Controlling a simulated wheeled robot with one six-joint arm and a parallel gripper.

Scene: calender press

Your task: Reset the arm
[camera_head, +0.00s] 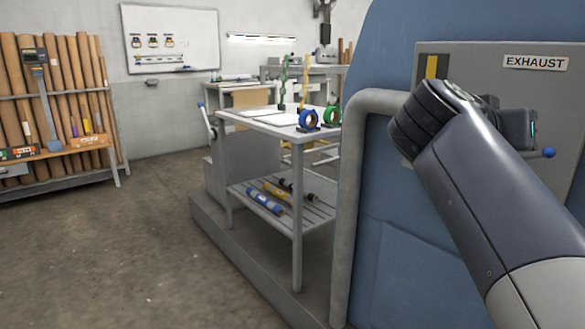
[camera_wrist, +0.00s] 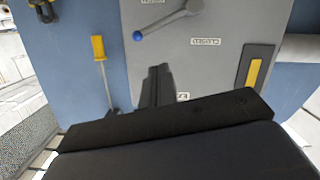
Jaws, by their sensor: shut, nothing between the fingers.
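My gripper (camera_wrist: 158,72) is shut and empty in the wrist view. Its dark fingers point at a grey panel (camera_wrist: 215,75) on a blue machine. A lever with a blue knob (camera_wrist: 138,36) is just beyond the fingertips, and I see a gap between them in the picture. In the head view my arm comes in from the lower right and bends in front of the machine's panel (camera_head: 470,62).
The blue machine (camera_head: 390,220) is close beside my arm, with a grey tube rail (camera_head: 345,210) at its edge. A yellow-handled tool (camera_wrist: 98,47) hangs left of the panel. A white table (camera_head: 265,118) holds tape rolls. The floor at left is clear.

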